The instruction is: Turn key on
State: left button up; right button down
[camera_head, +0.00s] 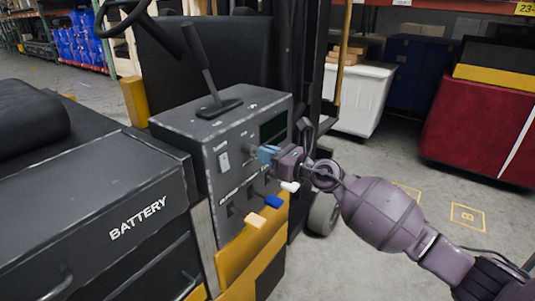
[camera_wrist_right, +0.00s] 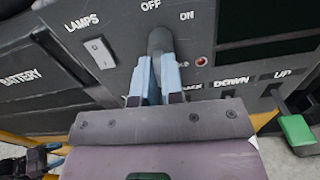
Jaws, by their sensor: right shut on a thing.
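The key (camera_wrist_right: 158,42) is a dark grey knob on the grey control panel (camera_wrist_right: 105,25), below the printed words OFF and ON. Its top end points up, close to OFF. My right gripper (camera_wrist_right: 157,75) has its blue fingers shut on the key from both sides. In the head view my right gripper (camera_head: 268,154) reaches in from the right and touches the face of the control box (camera_head: 180,122). The fingers hide the key there. My left gripper is not seen in the head view.
A rocker switch (camera_wrist_right: 99,52) marked LAMPS is left of the key, and a small red light (camera_wrist_right: 201,62) is right of it. White (camera_head: 290,186), blue (camera_head: 273,202) and orange (camera_head: 255,220) lever tips stick out below my right gripper. Open floor lies to the right.

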pick_arm(q)
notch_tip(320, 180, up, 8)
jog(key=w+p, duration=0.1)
jog(key=p, duration=0.5)
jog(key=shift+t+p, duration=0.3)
jog(key=shift+p, duration=0.05)
pick_arm(e)
jog(key=m, duration=1.1)
jog(key=shift+w+f, duration=0.1)
jog(key=shift+w, duration=0.05)
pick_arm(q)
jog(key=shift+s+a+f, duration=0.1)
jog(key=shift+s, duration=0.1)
pick_arm(e)
jog(key=c, duration=1.2)
grip_release()
jog(key=shift+d, duration=0.1)
jog(key=shift+c, duration=0.2)
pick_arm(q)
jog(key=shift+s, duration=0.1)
